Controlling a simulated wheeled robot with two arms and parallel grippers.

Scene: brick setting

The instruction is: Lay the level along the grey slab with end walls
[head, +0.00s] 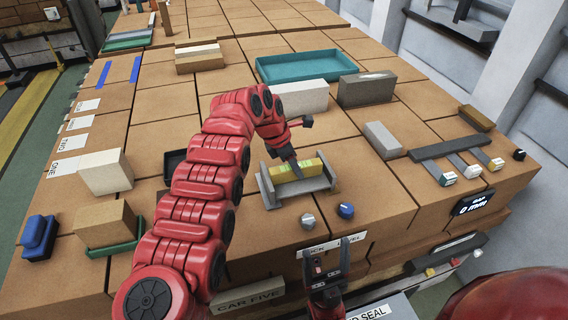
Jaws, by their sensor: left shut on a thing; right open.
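My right gripper (325,260) is open and empty, low in the picture in front of the table's front edge.
Two knobs, grey (308,221) and blue (346,210), stand just in front of the slab. A teal tray (305,66), a pale block (302,97) and a grey-brown block (366,88) lie behind. A grey block (382,140) stands to the right, with clear table between.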

